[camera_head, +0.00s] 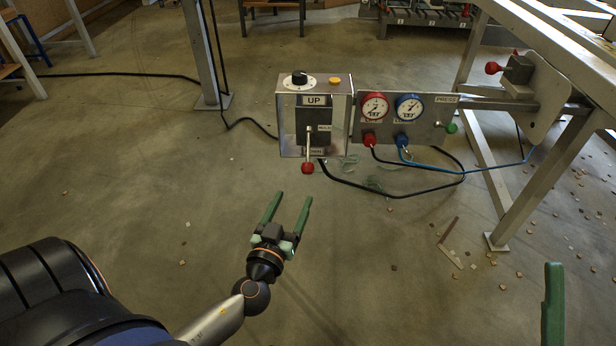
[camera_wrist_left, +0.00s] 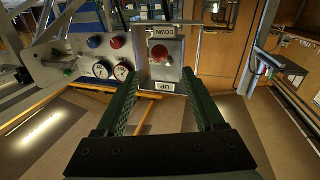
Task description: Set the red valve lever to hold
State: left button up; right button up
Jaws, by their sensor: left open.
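The red valve lever (camera_head: 307,168) is a short metal rod with a red knob on the front of a metal control box (camera_head: 342,112). The rod hangs downward, its knob at the box's lower edge, below the "HOLD" label (camera_head: 324,128) and far from the "UP" label (camera_head: 317,100). In the left wrist view the picture is inverted; the red knob (camera_wrist_left: 159,52) shows near the "DOWN" label (camera_wrist_left: 154,31). My left gripper (camera_head: 290,197) is open and empty, in front of and below the box, apart from the lever. One green finger of my right gripper (camera_head: 553,305) shows at lower right.
The box has a black dial (camera_head: 299,78) and yellow button (camera_head: 335,81) on top. A panel with red (camera_head: 375,106) and blue gauges (camera_head: 410,108) adjoins it on the right. Another red-knobbed handle (camera_head: 493,67) is on the metal frame. Hoses hang below; debris lies on the floor.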

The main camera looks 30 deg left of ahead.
aim_at(305, 173)
pick_arm(q)
jog(key=p+x, duration=0.1)
jog(key=x, duration=1.1)
jog(key=shift+w+a, duration=0.1)
grip_shut()
dwell(1.1)
